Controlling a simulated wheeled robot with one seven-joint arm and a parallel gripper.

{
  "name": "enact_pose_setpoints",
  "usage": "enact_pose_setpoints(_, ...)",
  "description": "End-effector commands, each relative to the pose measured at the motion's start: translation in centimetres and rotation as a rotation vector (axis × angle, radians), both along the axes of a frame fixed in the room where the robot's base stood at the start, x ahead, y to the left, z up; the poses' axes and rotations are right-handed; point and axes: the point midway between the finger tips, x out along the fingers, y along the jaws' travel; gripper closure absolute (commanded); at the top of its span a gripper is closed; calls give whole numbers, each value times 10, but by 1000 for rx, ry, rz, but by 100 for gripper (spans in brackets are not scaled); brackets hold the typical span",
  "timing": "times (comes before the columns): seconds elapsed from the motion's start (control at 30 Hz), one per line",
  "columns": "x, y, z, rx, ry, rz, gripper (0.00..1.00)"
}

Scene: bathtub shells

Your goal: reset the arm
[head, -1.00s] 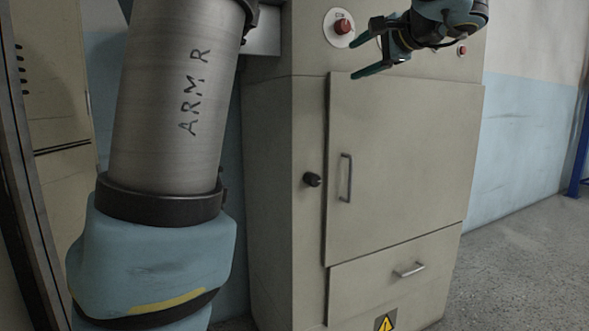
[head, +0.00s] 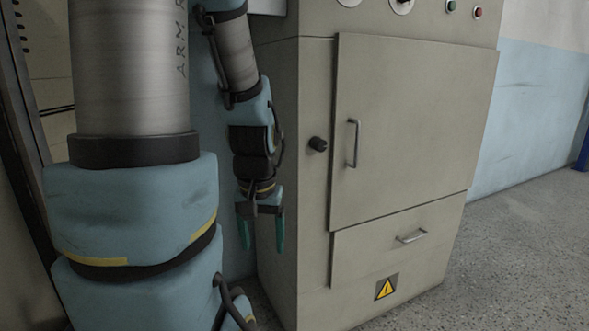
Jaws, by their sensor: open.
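My gripper (head: 261,235) hangs below my forearm, left of the middle in the head view. Its two teal fingers point down and stand apart, with nothing between them. It shows in front of the left side of the grey-beige cabinet (head: 415,130) and the blue wall beside it. My upper arm, with its "ARM R" marking partly cut off by the top edge, fills the left of the view.
The cabinet has a closed door with a handle (head: 353,143), a black knob (head: 318,144) and a closed drawer with a handle (head: 411,237). A yellow warning sign (head: 386,288) is below. Buttons (head: 478,12) line the top. Speckled floor (head: 520,240) is open at right.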

Motion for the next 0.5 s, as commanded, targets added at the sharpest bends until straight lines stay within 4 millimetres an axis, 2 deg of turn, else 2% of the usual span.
enact_pose_setpoints(0.03,-10,7,-7,-25,4,71,26)
enact_pose_setpoints(0.1,-5,3,18,-19,-2,46,26)
enact_pose_setpoints(0.37,-5,3,65,-17,-1,42,26)
enact_pose_setpoints(0.5,-5,3,102,-17,0,41,26)
